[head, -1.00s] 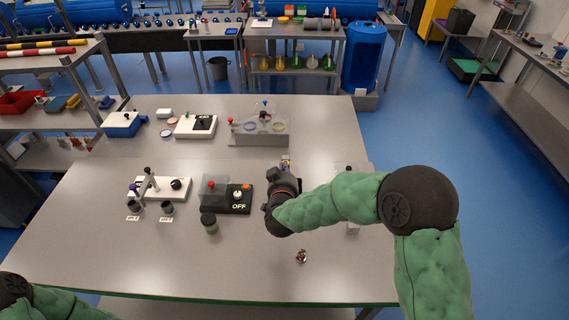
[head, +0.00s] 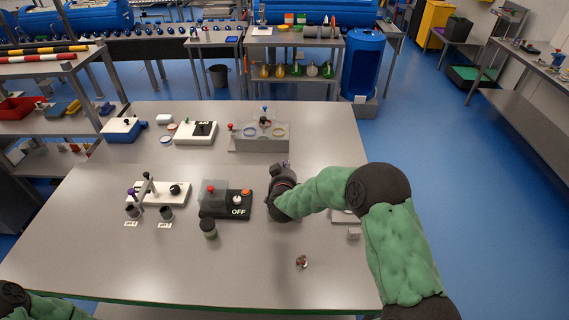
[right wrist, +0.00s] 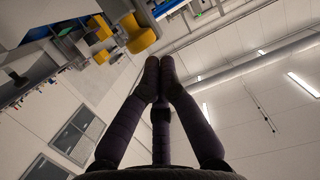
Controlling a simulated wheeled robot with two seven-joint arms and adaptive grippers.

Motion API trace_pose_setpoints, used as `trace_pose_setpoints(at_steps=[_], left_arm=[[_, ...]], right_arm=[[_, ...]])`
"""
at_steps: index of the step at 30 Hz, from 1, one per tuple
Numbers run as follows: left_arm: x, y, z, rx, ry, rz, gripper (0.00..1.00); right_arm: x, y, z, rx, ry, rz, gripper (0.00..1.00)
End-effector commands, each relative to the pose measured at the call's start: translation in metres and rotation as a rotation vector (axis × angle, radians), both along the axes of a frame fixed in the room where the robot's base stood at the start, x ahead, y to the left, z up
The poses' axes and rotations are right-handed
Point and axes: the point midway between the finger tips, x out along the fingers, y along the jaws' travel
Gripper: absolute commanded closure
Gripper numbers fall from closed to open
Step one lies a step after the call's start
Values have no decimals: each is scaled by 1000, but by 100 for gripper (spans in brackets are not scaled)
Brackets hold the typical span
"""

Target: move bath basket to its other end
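A grey rig with two round baths (head: 246,143) stands toward the back of the table. A small part with a blue knob (head: 265,112) rises at its middle; I take this for the bath basket, but its details are too small to tell. A red knob is at the rig's left end. My right gripper (head: 285,165) is in front of the rig, apart from it. In the right wrist view its dark fingers (right wrist: 159,66) meet at the tips with nothing seen between them, against walls and ceiling. My left gripper is out of view.
A black box marked OFF (head: 238,203), a dark jar (head: 208,228) and a white stand (head: 150,193) lie left of my right arm. A small brown item (head: 301,261) lies in front. The front table area is mostly clear.

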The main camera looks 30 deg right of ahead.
Motion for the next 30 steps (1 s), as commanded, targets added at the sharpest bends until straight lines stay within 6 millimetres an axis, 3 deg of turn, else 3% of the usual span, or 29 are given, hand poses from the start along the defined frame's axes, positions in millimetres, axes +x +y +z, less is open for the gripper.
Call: trace_pose_setpoints(at_steps=[11,21,30], left_arm=[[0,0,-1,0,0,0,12],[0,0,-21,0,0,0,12],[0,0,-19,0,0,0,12]], right_arm=[[0,0,-2,0,0,0,100],[0,0,-28,0,1,1,100],[0,1,-27,1,3,1,100]])
